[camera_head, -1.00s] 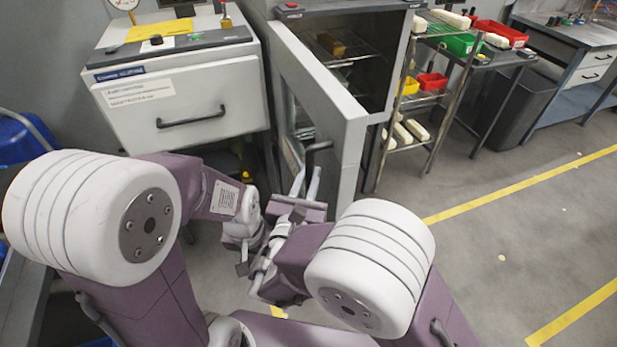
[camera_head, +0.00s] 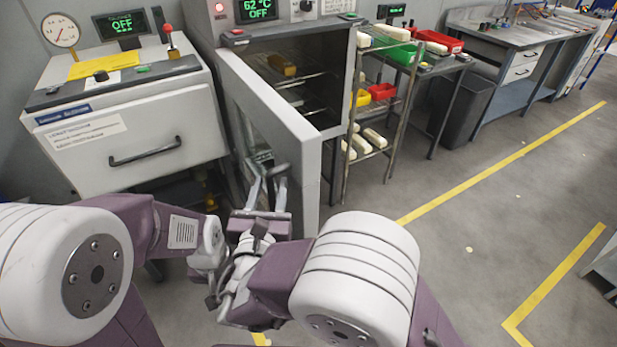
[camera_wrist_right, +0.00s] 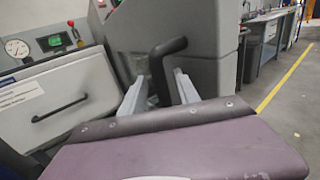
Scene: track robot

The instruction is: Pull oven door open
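The oven door (camera_head: 306,178) is a thick pale grey panel standing ajar, swung out from the left side of the oven (camera_head: 340,85). Its dark cavity with wire racks is exposed. The black door handle (camera_wrist_right: 158,68) shows in the right wrist view, just beyond and between my right fingers. In the head view it is mostly hidden by the gripper. My right gripper (camera_head: 268,188) is at the door's outer face with its fingers apart; it also shows in the right wrist view (camera_wrist_right: 161,92). Contact with the handle is unclear. My left gripper (camera_head: 213,297) is low, partly hidden behind my right wrist.
A second closed oven (camera_head: 130,125) with its own black handle stands at left. A wire rack (camera_head: 395,130) with coloured bins stands right of the oven. A dark bin (camera_head: 466,108) and a workbench (camera_head: 515,40) are farther right. Floor with yellow lines is open at right.

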